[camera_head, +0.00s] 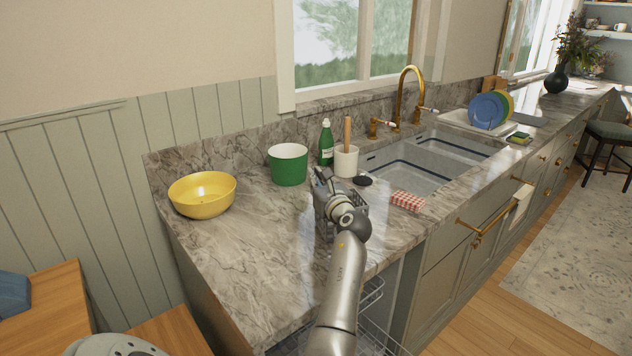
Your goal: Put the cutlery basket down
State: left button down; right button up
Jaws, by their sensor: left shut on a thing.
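The grey cutlery basket (321,225) is at the middle of the marble counter, in front of the white crock. My left gripper (322,182) is over the basket and shut on it. My wrist and forearm cover much of the basket's right side and front. I cannot tell whether the basket's bottom touches the counter or hangs just above it. My right gripper is out of view.
A yellow bowl (203,194), a green pot (288,165), a green bottle (326,143) and a white crock (346,161) stand behind. The sink (410,170) and a red checked cloth (408,201) are right. A dishwasher rack (371,293) sticks out below. The front-left counter (250,260) is clear.

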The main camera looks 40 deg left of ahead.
pick_arm(q)
jog(key=shift+f, duration=0.15)
jog(key=shift+f, duration=0.15)
jog(key=c, duration=1.6)
grip_release()
